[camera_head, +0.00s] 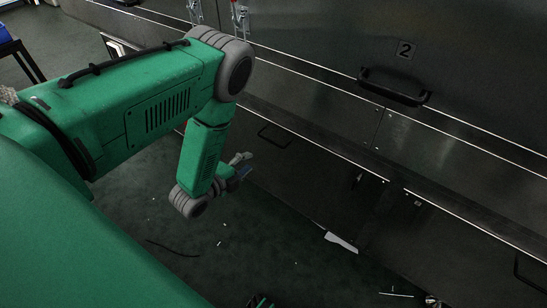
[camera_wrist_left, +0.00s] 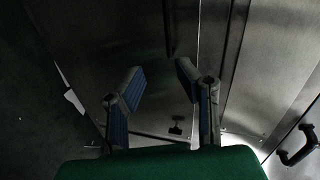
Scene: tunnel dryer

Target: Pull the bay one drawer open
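Bay one's number plate does not show, so I cannot tell which drawer front is bay one's. A dark handle (camera_head: 275,136) sits on a lower steel front, to the right of my left gripper. My left gripper (camera_head: 241,166) is beside the steel front, low down, apart from that handle in the picture. In the left wrist view its two blue-padded fingers (camera_wrist_left: 160,88) are spread with nothing between them. A dark handle (camera_wrist_left: 297,148) shows there at the lower right, outside the fingers; I cannot tell which one it is. My right gripper cannot be made out.
A larger black handle (camera_head: 395,88) sits below a plate marked 2 (camera_head: 405,50). Another handle (camera_head: 530,272) is at the lower right edge. White scraps (camera_head: 341,242) and a dark cable (camera_head: 172,248) lie on the floor. A blue bin (camera_head: 4,34) stands far left.

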